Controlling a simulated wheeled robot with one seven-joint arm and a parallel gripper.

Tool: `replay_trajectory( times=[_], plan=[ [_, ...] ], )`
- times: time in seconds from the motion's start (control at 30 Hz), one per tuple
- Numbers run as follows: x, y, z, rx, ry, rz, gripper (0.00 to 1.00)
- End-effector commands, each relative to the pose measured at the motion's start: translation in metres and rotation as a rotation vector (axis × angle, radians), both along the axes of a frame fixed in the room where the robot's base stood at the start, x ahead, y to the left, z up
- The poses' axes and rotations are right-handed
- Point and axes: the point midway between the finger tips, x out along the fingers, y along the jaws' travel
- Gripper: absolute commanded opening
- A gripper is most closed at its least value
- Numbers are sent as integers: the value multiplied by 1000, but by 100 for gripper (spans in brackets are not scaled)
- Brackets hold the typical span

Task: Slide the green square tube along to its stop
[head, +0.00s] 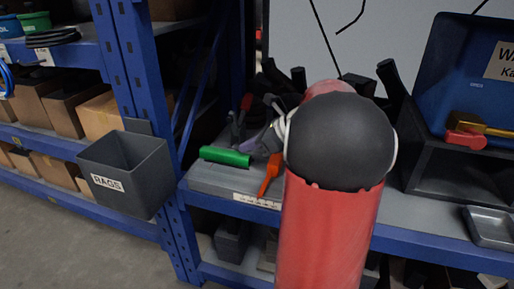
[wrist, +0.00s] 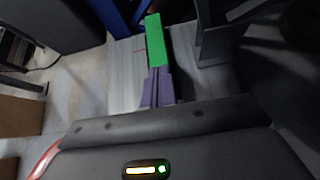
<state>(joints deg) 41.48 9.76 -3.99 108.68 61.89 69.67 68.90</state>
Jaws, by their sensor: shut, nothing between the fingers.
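The green square tube (head: 225,156) lies on the grey shelf top (head: 222,180), near its left end in the head view. In the wrist view the green tube (wrist: 156,42) points away from my fingertips. My gripper (head: 252,147) is at the tube's right end, with its purple fingers shut and empty. In the wrist view the closed fingers (wrist: 158,72) meet the near end of the tube or stop just short of it; I cannot tell if they touch. A stop is not clearly visible. My arm hides part of the shelf.
An orange tool (head: 270,174) lies right of the tube, near the shelf's front edge. A grey RAGS bin (head: 125,172) hangs at the left beside a blue upright (head: 145,75). A blue box (head: 470,75) and a metal tray (head: 490,226) are at the right.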

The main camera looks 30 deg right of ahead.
Motion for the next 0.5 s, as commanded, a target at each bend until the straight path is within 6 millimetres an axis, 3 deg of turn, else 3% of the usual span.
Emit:
replay_trajectory(
  times=[0.3,0.5],
  plan=[
    [49,40,0,-2,0,5,0],
    [53,43,-14,1,2,1,0]
  ],
)
